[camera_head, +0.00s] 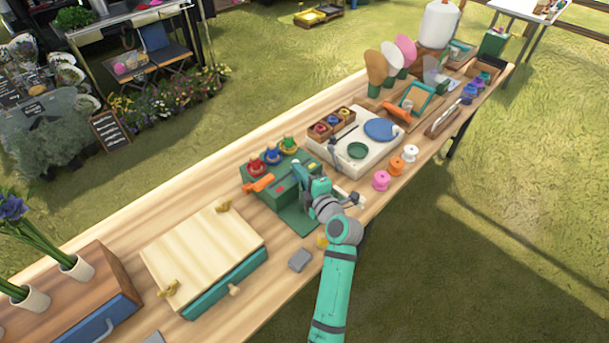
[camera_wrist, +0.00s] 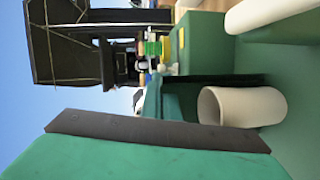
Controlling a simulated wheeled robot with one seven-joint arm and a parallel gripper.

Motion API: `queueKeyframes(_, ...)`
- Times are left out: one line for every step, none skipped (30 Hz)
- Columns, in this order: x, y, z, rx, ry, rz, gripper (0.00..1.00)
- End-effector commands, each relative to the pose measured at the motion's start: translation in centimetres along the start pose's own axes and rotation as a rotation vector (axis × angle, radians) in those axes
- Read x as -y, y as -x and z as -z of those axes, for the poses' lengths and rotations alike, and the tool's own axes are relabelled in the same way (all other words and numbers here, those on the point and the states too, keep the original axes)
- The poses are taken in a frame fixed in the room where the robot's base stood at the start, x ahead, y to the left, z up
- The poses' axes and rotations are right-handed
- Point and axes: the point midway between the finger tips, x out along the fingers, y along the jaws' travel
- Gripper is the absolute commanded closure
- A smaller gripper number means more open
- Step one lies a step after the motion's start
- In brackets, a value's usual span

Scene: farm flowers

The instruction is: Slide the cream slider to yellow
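A green box (camera_head: 262,193) stands on the long wooden table, with red, blue and yellow-green knobs along its back and an orange handle (camera_head: 258,184) at its left. In the wrist view a cream cylinder (camera_wrist: 242,107) with a hollow end lies close to a teal finger with a dark pad. A second cream rod (camera_wrist: 270,12) shows at the top right. I cannot tell which is the slider, or whether the fingers touch it.
A wooden-lidded box (camera_head: 205,245) stands to the left on the table. A pale board with a blue disc (camera_head: 381,129) lies to the right, with pink, orange and white spools (camera_head: 396,165) in front. A grey block (camera_head: 300,260) lies near the front edge.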

Motion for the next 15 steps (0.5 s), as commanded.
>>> queueKeyframes(-0.1,-0.3,0.5,-0.01,0.001,0.0,1.0)
queueKeyframes(-0.1,-0.3,0.5,-0.01,0.001,0.0,1.0)
queueKeyframes(-0.1,-0.3,0.6,-0.01,0.001,0.0,1.0)
queueKeyframes(-0.1,-0.3,0.6,-0.01,0.001,0.0,1.0)
queueKeyframes(-0.1,-0.3,0.6,-0.01,0.001,0.0,1.0)
queueKeyframes(-0.1,-0.3,0.6,-0.01,0.001,0.0,1.0)
queueKeyframes(-0.1,-0.3,0.6,-0.01,0.001,0.0,1.0)
queueKeyframes(-0.1,-0.3,0.6,-0.01,0.001,0.0,1.0)
queueKeyframes(-0.1,-0.3,0.6,-0.01,0.002,0.0,1.0)
queueKeyframes(-0.1,-0.2,0.6,-0.01,0.002,0.0,1.0)
queueKeyframes(-0.1,-0.2,0.7,-0.01,0.002,0.0,1.0)
queueKeyframes(-0.1,-0.1,0.8,-0.01,0.002,0.0,1.0)
queueKeyframes(-0.1,0.0,1.0,-0.011,0.002,0.0,1.0)
queueKeyframes(-0.1,0.1,1.2,-0.011,0.002,0.0,1.0)
queueKeyframes(-0.1,0.3,1.6,-0.012,0.002,0.001,1.0)
